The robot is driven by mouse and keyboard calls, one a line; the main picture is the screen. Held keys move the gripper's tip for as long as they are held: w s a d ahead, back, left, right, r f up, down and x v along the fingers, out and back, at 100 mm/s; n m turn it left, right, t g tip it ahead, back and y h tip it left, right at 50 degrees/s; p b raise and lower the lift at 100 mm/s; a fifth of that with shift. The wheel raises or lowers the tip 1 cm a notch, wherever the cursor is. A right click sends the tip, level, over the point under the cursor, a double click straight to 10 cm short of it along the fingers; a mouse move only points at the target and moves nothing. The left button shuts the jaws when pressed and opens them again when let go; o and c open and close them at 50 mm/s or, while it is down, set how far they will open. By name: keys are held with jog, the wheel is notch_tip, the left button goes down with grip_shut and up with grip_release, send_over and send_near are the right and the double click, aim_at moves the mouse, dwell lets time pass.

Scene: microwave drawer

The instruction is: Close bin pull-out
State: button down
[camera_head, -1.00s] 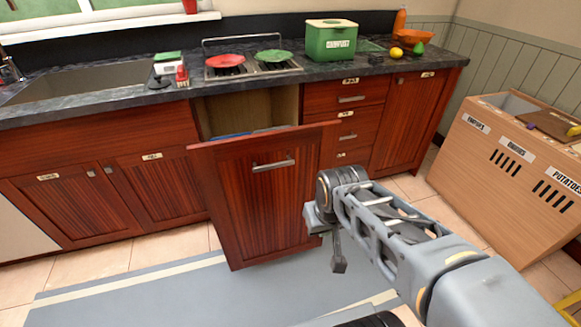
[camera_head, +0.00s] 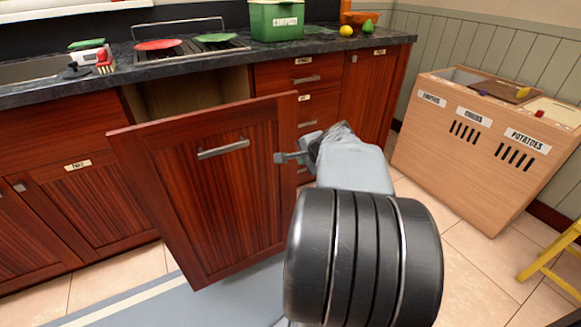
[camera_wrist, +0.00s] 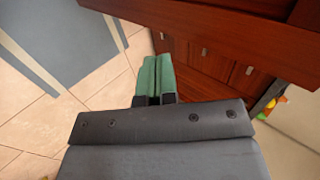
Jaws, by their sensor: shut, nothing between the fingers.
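The bin pull-out (camera_head: 205,185) stands out from the cabinet row in the head view, with a dark red wooden front and a metal bar handle (camera_head: 223,149). Its open cavity shows behind the front's top edge. My gripper (camera_head: 280,158) is at the right edge of this front, near its upper part; I cannot tell if it touches. In the wrist view my gripper (camera_wrist: 156,62) has its green fingers together with nothing between them. A dark red wooden panel (camera_wrist: 225,30) lies at the upper right there, close to the fingers.
A stack of drawers (camera_head: 310,76) is right of the pull-out. The counter (camera_head: 190,62) above holds plates, a green compost box (camera_head: 277,20) and fruit. A wooden vegetable bin (camera_head: 470,150) stands at the right, with a yellow stool (camera_head: 555,262) near it. Tiled floor between is clear.

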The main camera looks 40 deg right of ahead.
jog(key=w+d+f+b, duration=0.3)
jog(key=w+f, duration=0.3)
jog(key=w, duration=0.4)
jog(key=shift+w+f+b, duration=0.35)
jog(key=shift+b, duration=0.05)
jog(key=shift+w, duration=0.1)
